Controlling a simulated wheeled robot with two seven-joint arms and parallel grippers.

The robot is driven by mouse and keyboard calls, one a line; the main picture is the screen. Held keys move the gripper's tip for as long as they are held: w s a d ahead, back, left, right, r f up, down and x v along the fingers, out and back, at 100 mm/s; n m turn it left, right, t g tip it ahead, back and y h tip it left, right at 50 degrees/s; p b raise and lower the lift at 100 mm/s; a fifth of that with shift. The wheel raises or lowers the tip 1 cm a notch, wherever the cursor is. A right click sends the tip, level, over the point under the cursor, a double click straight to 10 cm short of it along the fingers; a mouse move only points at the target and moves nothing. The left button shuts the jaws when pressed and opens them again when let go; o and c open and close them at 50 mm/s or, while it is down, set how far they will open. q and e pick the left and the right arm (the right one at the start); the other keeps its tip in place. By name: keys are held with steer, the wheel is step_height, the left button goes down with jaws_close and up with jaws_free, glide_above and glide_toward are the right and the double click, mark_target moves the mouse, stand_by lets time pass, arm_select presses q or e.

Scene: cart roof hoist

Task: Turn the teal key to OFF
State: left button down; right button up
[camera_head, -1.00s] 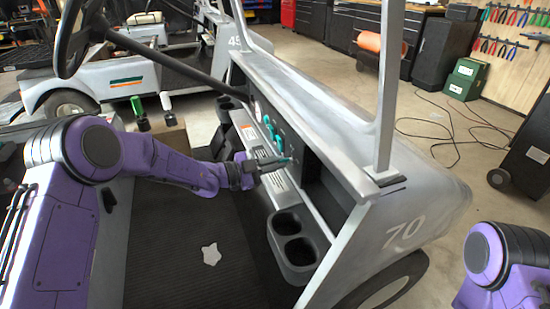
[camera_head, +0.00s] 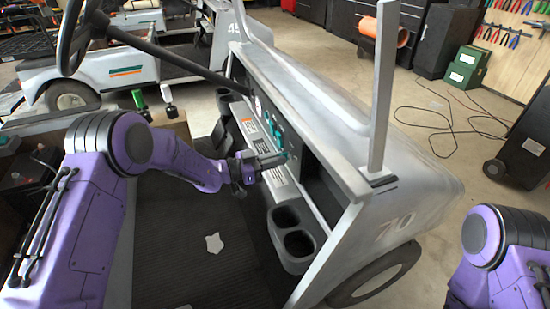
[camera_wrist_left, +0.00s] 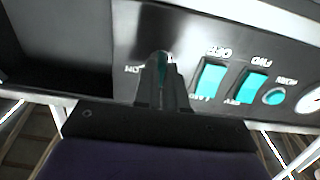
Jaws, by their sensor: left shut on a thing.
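The teal key (camera_wrist_left: 162,66) sits in the dark dash panel in the left wrist view, mostly hidden between my fingertips. My left gripper (camera_head: 282,158) reaches the dash from the left and is shut on the key; its fingers also show in the left wrist view (camera_wrist_left: 163,75). An "ON" label, upside down, shows beside the key; the key's exact angle is hard to tell. My right arm shows at the lower right of the head view, but its gripper is out of view.
Two teal rocker switches (camera_wrist_left: 209,78) (camera_wrist_left: 251,87) and a round teal button (camera_wrist_left: 274,97) sit beside the key. A cup holder (camera_head: 293,236) is below the dash. The steering column (camera_head: 165,54) and a roof post (camera_head: 383,90) flank the dash.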

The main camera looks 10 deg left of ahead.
stand_by(0.4)
arm_select(q)
steer(key=c, duration=1.2)
jaws_free()
steer(key=v, duration=1)
steer(key=shift+s+a, duration=0.2)
